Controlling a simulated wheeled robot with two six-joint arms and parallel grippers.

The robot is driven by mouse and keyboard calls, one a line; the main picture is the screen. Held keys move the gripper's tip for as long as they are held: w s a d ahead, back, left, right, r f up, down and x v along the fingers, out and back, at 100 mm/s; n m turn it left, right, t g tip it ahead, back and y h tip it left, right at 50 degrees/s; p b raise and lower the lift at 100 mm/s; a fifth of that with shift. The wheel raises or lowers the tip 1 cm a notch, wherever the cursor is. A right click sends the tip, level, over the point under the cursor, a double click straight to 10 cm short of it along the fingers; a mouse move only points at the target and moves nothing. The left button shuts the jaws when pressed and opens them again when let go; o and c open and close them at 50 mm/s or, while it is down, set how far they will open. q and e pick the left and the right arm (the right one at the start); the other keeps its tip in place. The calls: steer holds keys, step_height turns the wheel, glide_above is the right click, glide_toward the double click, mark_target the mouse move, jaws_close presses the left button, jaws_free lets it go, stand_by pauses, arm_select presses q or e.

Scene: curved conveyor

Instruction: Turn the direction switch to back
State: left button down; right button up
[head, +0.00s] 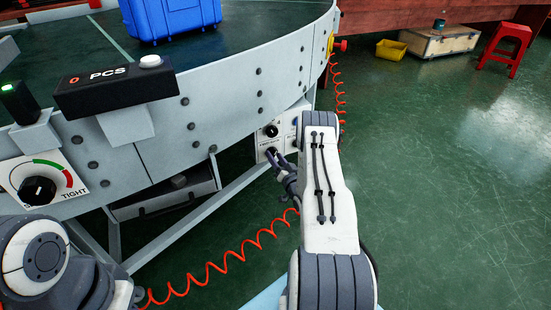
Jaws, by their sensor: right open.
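A pale control box (261,144) hangs on the conveyor's side, left of my right arm. It carries a black knob (271,131) near its top, with small lettering below that I cannot read. I cannot tell for certain which control is the direction switch or which way it points. My right gripper (275,160) is at the lower part of this box, open, with its fingers toward the panel. It covers part of the lower panel, and contact cannot be told. My right arm hides the box's right side. My left arm shows at the bottom left, its gripper out of view.
The curved conveyor (225,85) carries a blue crate (172,16). A PCS counter box (115,83) and a tightness dial (40,188) are on its side. A red coiled cable (220,268) hangs below.

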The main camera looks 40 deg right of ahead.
steer(key=p+v, duration=0.4)
steer(key=v, duration=0.6)
steer(key=shift+s, duration=0.2)
steer(key=shift+a, duration=0.2)
